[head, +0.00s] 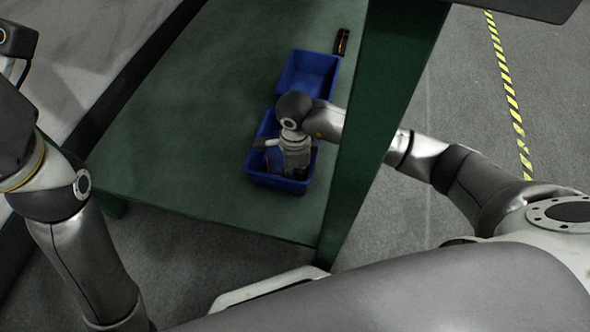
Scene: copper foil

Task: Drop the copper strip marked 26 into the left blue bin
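Two blue bins stand on the green table, a nearer one (280,183) and a farther one (312,62); the nearer lies slightly further left. My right gripper (290,172) points down over and into the nearer bin. Its fingers are dark and small there, so I cannot tell whether they are open or hold anything. A small dark object with an orange-copper edge (342,41) lies on the table beyond the farther bin; no number is readable on it. I cannot identify a strip marked 26. My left arm is at the left edge, and its gripper is out of view.
The green table (190,130) is bare to the left of the bins. A green post (380,110) rises at the table's right side, close to my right forearm, which passes behind it. Grey floor with a yellow-black striped line (507,90) lies at right.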

